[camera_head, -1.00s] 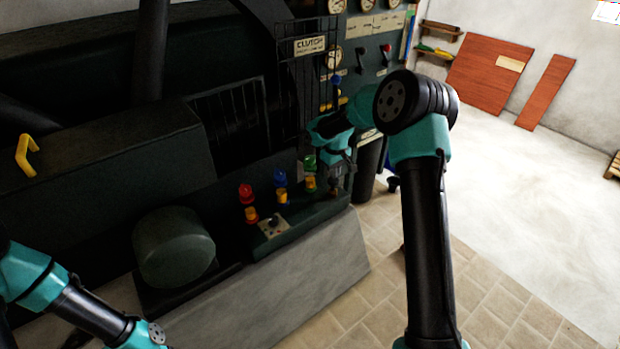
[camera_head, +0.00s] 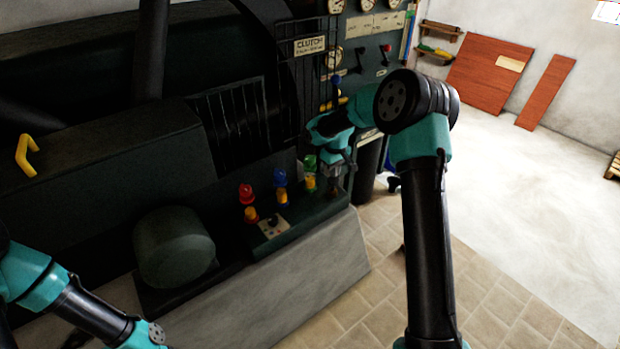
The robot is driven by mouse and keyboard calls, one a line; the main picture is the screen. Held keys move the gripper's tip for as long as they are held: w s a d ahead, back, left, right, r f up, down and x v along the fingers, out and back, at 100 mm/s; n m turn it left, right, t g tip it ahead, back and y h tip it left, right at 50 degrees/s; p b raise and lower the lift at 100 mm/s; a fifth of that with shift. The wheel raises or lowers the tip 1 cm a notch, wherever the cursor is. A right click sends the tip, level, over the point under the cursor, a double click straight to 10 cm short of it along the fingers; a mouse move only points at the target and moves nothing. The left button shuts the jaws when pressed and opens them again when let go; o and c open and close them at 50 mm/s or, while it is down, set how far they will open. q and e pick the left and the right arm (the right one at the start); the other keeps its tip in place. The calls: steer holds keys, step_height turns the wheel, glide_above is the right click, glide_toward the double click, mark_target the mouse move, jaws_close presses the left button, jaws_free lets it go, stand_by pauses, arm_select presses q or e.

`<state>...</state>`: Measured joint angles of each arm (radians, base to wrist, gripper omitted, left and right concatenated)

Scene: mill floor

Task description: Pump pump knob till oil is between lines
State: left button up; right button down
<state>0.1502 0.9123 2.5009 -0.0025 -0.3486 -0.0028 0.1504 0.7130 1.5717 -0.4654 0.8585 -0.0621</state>
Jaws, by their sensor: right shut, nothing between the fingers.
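My right gripper (camera_head: 333,190) points down at the right end of the dark bench of the machine. It is shut and holds nothing. Just left of it stands a small fitting with a green cap (camera_head: 310,162) and a yellow-orange body. Further left are similar fittings with a blue cap (camera_head: 280,176) and a red cap (camera_head: 246,191). I cannot make out the pump knob, which may be hidden by the gripper. Oil levels and lines are too small to read. My left arm crosses the lower left corner, with its gripper out of frame.
A small plate with a dark knob (camera_head: 271,224) sits in front of the fittings. A round dark housing (camera_head: 174,246) is to the left. A gauge panel (camera_head: 372,55) and a wire guard (camera_head: 310,75) stand behind my right arm. Tiled floor (camera_head: 480,285) lies open at right.

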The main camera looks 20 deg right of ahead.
mark_target(333, 179)
steer(key=shift+f, duration=2.1)
steer(key=shift+r, duration=2.4)
steer(key=shift+f, duration=0.2)
steer(key=shift+f, duration=2.2)
steer(key=shift+r, duration=2.4)
steer(key=shift+f, duration=0.2)
